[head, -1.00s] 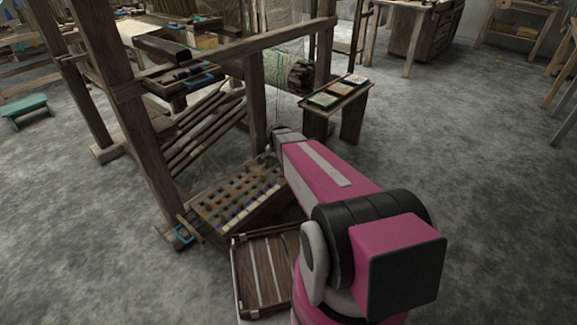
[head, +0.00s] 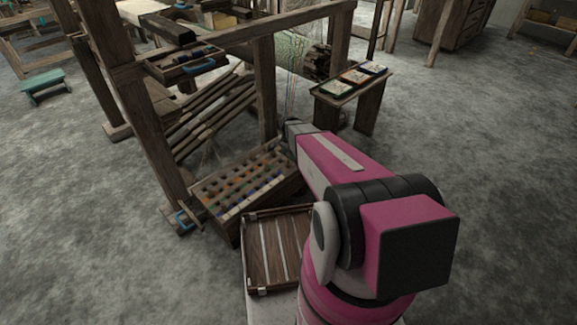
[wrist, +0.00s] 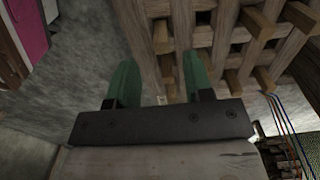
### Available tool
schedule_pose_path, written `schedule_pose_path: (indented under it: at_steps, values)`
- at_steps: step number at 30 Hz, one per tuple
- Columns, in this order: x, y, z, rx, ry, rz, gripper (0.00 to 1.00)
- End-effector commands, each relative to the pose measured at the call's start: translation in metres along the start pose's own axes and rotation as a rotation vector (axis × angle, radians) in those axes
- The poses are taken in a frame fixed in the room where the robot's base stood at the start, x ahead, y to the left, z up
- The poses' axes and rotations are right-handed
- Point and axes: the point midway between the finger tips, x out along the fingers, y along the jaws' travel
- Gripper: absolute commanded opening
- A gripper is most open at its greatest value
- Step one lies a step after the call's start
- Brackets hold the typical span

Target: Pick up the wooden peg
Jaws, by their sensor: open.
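I cannot single out one wooden peg for certain. In the wrist view, a wooden lattice (wrist: 229,45) with several short, peg-like wooden ends fills the upper right, beyond my fingertips. My gripper (wrist: 158,82) shows there with two green fingers spread apart. A small pale thing shows in the gap between them; it is too small to identify. Nothing is visibly held. In the head view, the dark end of my arm is beside the loom frame, above the far right of the compartment box (head: 235,237); the fingertips are hidden there.
The wooden loom frame (head: 143,125) stands left of my arm. A slatted wooden tray (head: 263,262) lies before the compartment box. A small bench (head: 333,87) with several flat coloured items stands behind my arm's end. Coloured threads (wrist: 283,125) hang at the wrist view's right. Open floor lies right.

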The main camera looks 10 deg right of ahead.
Motion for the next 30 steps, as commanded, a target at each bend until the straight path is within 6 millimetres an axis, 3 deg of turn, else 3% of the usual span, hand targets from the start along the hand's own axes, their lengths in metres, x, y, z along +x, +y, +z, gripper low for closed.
schedule_pose_path:
  at_steps: [5,14,22,26,27,30]
  values:
    - [0.011,-0.001,0.000,-0.001,-0.001,0.001,0.47]
    - [0.050,-0.003,0.001,-0.001,-0.001,0.000,0.47]
    - [0.054,-0.002,0.001,-0.001,0.000,-0.001,0.47]
    - [0.054,-0.002,0.001,0.000,0.000,-0.001,0.04]
    - [0.053,-0.002,0.001,-0.001,0.000,-0.001,0.00]
    - [0.053,-0.002,0.001,-0.001,0.000,-0.001,0.00]
